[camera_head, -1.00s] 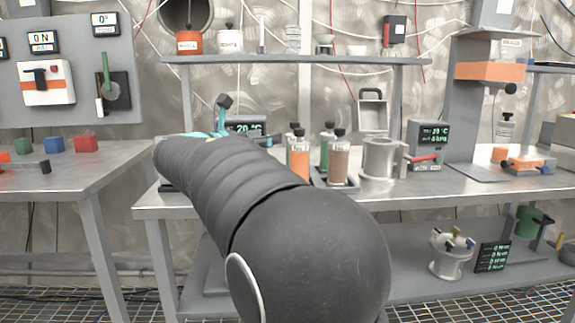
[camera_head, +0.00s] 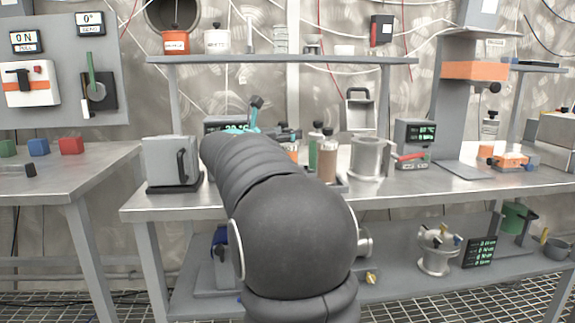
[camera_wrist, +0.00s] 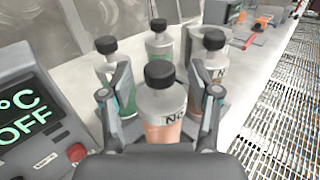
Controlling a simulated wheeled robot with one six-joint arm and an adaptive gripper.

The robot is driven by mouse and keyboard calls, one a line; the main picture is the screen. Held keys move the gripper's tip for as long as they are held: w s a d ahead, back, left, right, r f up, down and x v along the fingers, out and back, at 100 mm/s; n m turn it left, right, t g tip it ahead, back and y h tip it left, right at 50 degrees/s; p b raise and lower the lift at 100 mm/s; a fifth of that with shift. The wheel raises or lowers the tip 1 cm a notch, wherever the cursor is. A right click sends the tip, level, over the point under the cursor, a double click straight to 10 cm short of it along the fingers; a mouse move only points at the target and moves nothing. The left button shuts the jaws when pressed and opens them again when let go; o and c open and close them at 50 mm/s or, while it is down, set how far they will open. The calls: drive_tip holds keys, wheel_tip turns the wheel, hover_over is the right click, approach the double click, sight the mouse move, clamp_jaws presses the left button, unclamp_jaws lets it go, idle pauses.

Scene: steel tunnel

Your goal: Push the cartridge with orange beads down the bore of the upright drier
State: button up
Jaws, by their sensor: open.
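The cartridge with orange beads (camera_wrist: 162,115) is a clear bottle with a black cap and a label, upright and nearest in the wrist view. In the head view its orange side (camera_head: 293,155) shows only in part behind my arm. My gripper (camera_wrist: 163,80) is open, with one finger on each side of this bottle; I cannot tell whether they touch it. A hollow grey metal cylinder (camera_head: 369,158), apparently the upright drier, stands on the bench right of the bottles. Its bore's inside is hidden.
Two green-filled bottles (camera_wrist: 112,80) (camera_wrist: 158,42) and a brown one (camera_wrist: 208,60) stand close around my fingers. A display unit (camera_wrist: 30,118) is close on the left. A grey box (camera_head: 171,160) and a scale-like unit (camera_head: 414,145) flank the bench area. A shelf (camera_head: 280,59) runs above.

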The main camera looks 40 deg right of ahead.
drive_tip(key=shift+w+d, duration=0.15)
drive_tip(key=shift+d, duration=0.45)
drive_tip(key=shift+c, duration=0.2)
clamp_jaws()
drive_tip(key=shift+r, duration=0.1)
